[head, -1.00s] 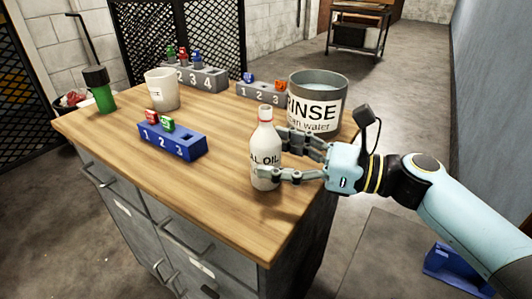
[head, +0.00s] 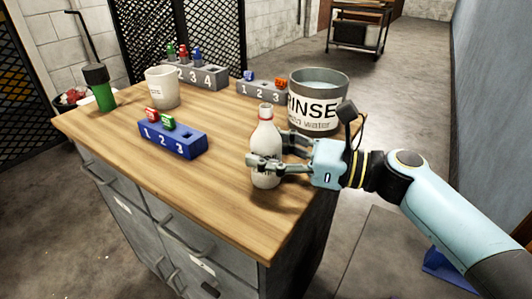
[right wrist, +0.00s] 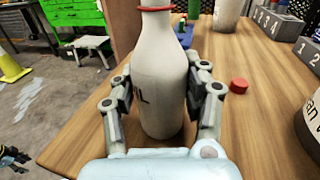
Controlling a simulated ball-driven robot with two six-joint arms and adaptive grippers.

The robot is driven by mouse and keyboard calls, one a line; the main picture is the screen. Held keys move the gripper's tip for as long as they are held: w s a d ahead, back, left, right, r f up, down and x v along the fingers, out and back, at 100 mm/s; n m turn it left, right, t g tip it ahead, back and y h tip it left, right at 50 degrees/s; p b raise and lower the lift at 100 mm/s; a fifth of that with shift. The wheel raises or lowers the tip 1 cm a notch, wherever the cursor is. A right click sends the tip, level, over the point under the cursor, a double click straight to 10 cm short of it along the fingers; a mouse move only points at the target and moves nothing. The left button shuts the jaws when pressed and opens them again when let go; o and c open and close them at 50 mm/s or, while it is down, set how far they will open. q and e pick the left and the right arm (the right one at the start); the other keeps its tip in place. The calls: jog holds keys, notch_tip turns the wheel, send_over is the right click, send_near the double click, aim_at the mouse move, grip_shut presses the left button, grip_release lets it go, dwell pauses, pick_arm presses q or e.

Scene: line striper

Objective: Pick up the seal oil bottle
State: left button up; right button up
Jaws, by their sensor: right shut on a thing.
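The seal oil bottle (head: 265,140) is white with a red band at its neck and stands upright near the front right of the wooden bench top. It also shows in the right wrist view (right wrist: 160,70), between the fingers. My right gripper (head: 268,162) is shut on the body of the bottle from the right, with its fingers on both sides and covering most of the label. I cannot see a clear gap under the bottle. A dark piece at the lower left of the right wrist view looks like my left gripper (right wrist: 12,158); its fingers are unclear.
A rinse bucket (head: 318,92) stands behind my right gripper. A blue numbered block (head: 172,140), a white cup (head: 161,88), a green bottle (head: 100,92) and two grey numbered racks (head: 212,80) stand farther back. A red cap-like disc (right wrist: 238,86) lies right of the bottle.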

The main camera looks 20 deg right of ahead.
aim_at(274, 128)
jog(key=shift+r, duration=0.55)
jog(key=r, duration=0.1)
jog(key=r+p, duration=0.1)
jog(key=r, duration=0.1)
jog(key=shift+s+d+r, duration=0.2)
jog(key=shift+d+r, duration=0.05)
jog(key=shift+d, duration=0.15)
jog(key=s+d+r+p, duration=0.1)
jog(key=s+d+r, duration=0.4)
jog(key=d, duration=0.4)
jog(key=shift+s+r, duration=0.15)
jog(key=shift+r, duration=0.6)
